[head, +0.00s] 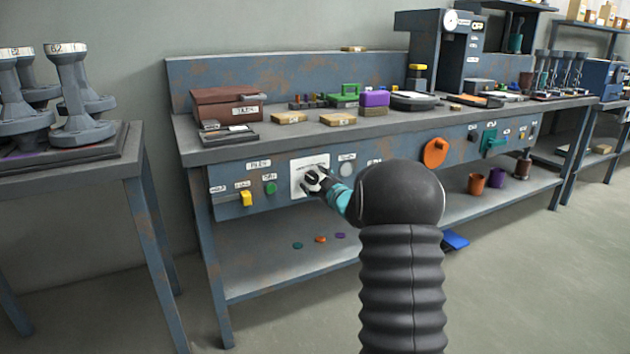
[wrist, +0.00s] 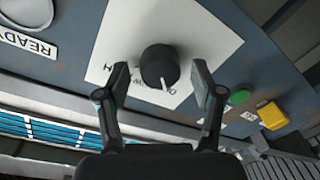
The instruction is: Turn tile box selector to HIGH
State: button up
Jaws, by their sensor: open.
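The selector is a black round knob (wrist: 159,67) with a white pointer line, on a white plate (wrist: 195,30) on the bench's front panel. In the wrist view its pointer is toward the lower right of the knob. Lettering on the plate is partly hidden by my fingers. My gripper (wrist: 160,88) is open, with one finger on each side of the knob; I cannot tell whether either touches it. In the head view my gripper (head: 318,183) is in front of the white plate (head: 297,184) and hides the knob.
A green button (head: 270,188) and a yellow switch (head: 246,198) sit left of the plate. A round "READY" lamp (wrist: 28,12) shows in the wrist view. A brown tile box (head: 225,105) stands on the bench top. An orange round handle (head: 435,153) projects farther right.

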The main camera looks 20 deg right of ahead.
jog(key=c, duration=1.1)
jog(key=shift+c, duration=0.2)
jog(key=shift+m, duration=0.3)
jog(key=m+p, duration=0.1)
jog(key=m, duration=0.2)
jog(key=shift+m, duration=0.3)
jog(key=m+p, duration=0.1)
jog(key=m, duration=0.3)
jog(key=shift+d+m+t+h, duration=0.1)
jog(key=shift+m+t+h, duration=0.2)
jog(key=shift+m+t, duration=0.1)
jog(key=m+p, duration=0.1)
jog(key=m, duration=0.3)
jog(key=shift+m, duration=0.4)
jog(key=shift+d+f+m+h+p, duration=0.1)
jog(key=shift+m+h+p, duration=0.4)
jog(key=shift+m, duration=2)
